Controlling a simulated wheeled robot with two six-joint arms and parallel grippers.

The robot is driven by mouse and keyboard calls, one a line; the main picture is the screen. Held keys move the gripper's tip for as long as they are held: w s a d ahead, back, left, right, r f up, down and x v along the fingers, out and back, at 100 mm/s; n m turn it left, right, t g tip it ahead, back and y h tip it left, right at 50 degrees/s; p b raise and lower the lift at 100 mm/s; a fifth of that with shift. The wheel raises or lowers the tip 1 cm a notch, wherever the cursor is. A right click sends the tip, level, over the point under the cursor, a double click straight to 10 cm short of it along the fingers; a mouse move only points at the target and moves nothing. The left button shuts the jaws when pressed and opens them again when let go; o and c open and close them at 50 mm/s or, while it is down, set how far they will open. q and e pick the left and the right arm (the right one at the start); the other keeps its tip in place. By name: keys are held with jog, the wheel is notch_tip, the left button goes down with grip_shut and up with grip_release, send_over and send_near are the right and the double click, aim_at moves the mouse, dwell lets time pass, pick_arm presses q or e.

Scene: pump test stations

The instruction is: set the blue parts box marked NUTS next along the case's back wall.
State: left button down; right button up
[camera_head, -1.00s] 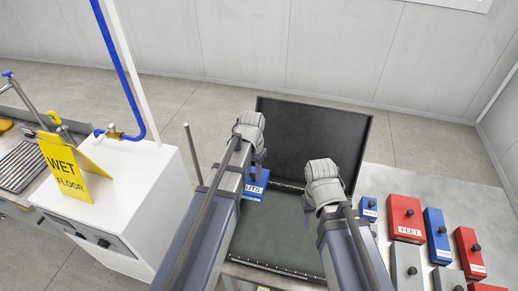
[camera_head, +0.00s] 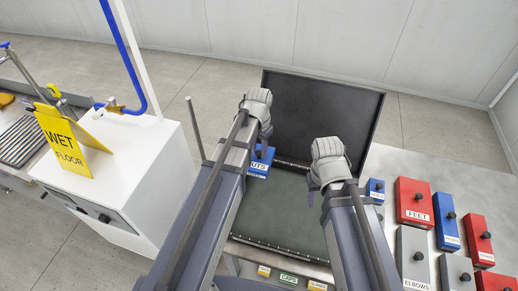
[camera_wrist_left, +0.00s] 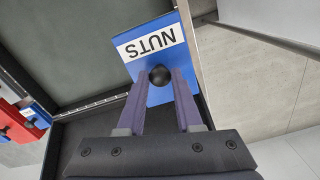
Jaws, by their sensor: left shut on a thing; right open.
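The blue parts box (camera_head: 261,163) marked NUTS is at the back left corner area of the open dark case (camera_head: 283,212). It also shows in the left wrist view (camera_wrist_left: 150,43), its label upside down there. My left gripper (camera_head: 262,140) is shut on the box's black knob (camera_wrist_left: 160,75). The arm hides part of the box in the head view, and I cannot tell whether the box touches the case floor. My right gripper (camera_head: 318,190) is open and empty over the right side of the case. The case's lid (camera_head: 320,120) stands raised at the back.
Several red, blue and grey boxes stand on the table to the right, including a red FEET box (camera_head: 414,203) and a grey ELBOWS box (camera_head: 413,260). A white cabinet (camera_head: 130,180) with a yellow wet-floor sign (camera_head: 70,142) stands left. The visible case floor is clear.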

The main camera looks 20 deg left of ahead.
aim_at(259, 158)
pick_arm(q)
jog(key=shift+f+b, duration=1.25)
jog(key=shift+f, duration=0.45)
pick_arm(e)
jog(key=shift+f, duration=1.7)
pick_arm(q)
jog(key=shift+f, duration=0.2)
pick_arm(e)
jog(key=shift+f, duration=0.2)
pick_arm(q)
jog(key=shift+f+b, duration=1.4)
jog(key=shift+b, duration=0.2)
pick_arm(e)
jog(key=shift+f, duration=1.4)
pick_arm(q)
jog(key=shift+f, duration=0.2)
pick_arm(e)
jog(key=shift+f, duration=0.2)
pick_arm(q)
jog(key=shift+f+b, duration=0.5)
jog(key=shift+b, duration=0.2)
pick_arm(e)
jog(key=shift+f, duration=0.5)
pick_arm(q)
jog(key=shift+f+b, duration=0.5)
pick_arm(e)
jog(key=shift+f, duration=0.45)
pick_arm(q)
jog(key=c, duration=0.5)
grip_release()
